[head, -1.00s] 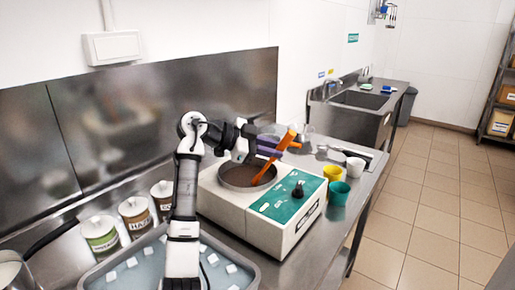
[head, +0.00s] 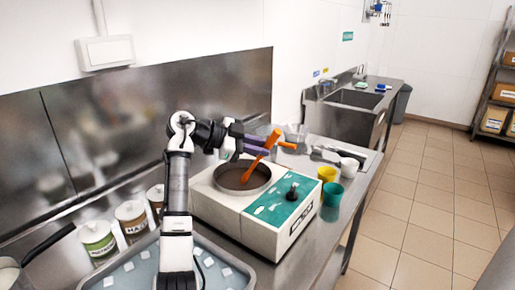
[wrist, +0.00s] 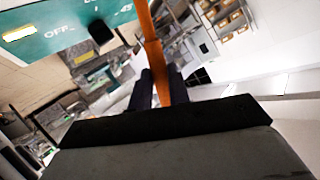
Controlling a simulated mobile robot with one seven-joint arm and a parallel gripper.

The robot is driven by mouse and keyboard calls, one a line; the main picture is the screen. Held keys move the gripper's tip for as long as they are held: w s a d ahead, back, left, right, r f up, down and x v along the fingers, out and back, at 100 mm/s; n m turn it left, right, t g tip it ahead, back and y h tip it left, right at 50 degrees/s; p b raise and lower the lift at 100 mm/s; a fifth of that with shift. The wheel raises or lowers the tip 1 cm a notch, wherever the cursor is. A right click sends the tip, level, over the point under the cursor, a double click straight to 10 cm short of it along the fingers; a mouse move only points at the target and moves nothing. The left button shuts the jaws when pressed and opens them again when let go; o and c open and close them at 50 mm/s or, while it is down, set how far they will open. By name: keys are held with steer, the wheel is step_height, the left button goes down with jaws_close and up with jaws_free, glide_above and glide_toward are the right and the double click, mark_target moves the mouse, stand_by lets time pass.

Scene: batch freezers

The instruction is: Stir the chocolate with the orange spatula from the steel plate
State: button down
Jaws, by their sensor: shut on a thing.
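My gripper (head: 256,147) is shut on the orange spatula (head: 255,162) and holds it tilted over the round pan (head: 270,181) of the white machine. The spatula's upper end leans to the right, and its lower end reaches down into the brown chocolate (head: 228,178) in the pan. How deep it goes cannot be told. In the wrist view, the orange handle (wrist: 150,30) runs up from between the two dark fingers (wrist: 160,88). A steel plate (head: 372,153) lies on the counter behind the cups, at the right.
The machine's green panel (head: 279,208) has a black knob. Yellow (head: 327,173), teal (head: 332,194) and white (head: 349,164) cups stand to its right. Labelled tubs (head: 98,240) and a tray of white cubes (head: 240,272) lie at the front left. A steel wall stands behind.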

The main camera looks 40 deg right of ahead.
steer(key=s+d+r+p, duration=0.1)
steer(key=s+r+p, duration=0.1)
steer(key=r, duration=0.3)
steer(key=shift+s+r, duration=0.4)
steer(key=shift+s, duration=0.25)
steer(key=shift+d, duration=0.1)
stand_by(0.5)
step_height(320, 180, up, 5)
steer(key=p, duration=0.3)
steer(key=shift+p, duration=0.4)
stand_by(0.3)
